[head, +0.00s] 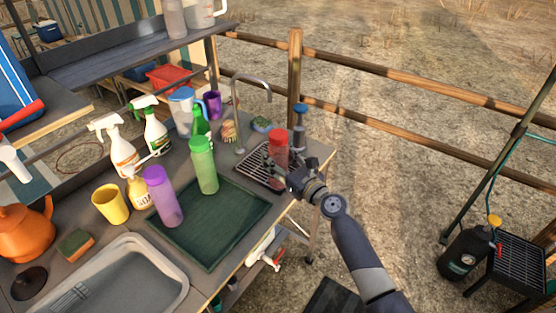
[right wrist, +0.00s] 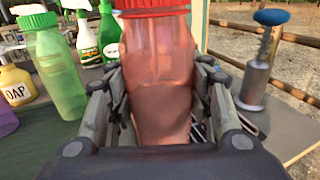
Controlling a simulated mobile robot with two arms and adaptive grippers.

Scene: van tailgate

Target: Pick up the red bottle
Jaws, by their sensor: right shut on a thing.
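The red bottle (head: 278,146) has a red cap and a translucent reddish body. It stands upright over the dark drain rack at the right end of the counter in the head view. It also fills the middle of the right wrist view (right wrist: 160,70). My right gripper (head: 288,172) is shut on the bottle's body, with one finger on each side. The bottle's lower end is hidden behind the gripper, so I cannot tell whether it touches the rack. My left gripper is not in view.
A blue-topped metal pump (head: 299,130) stands close behind the red bottle. A curved faucet (head: 254,78) rises nearby. Spray bottles stand further left.

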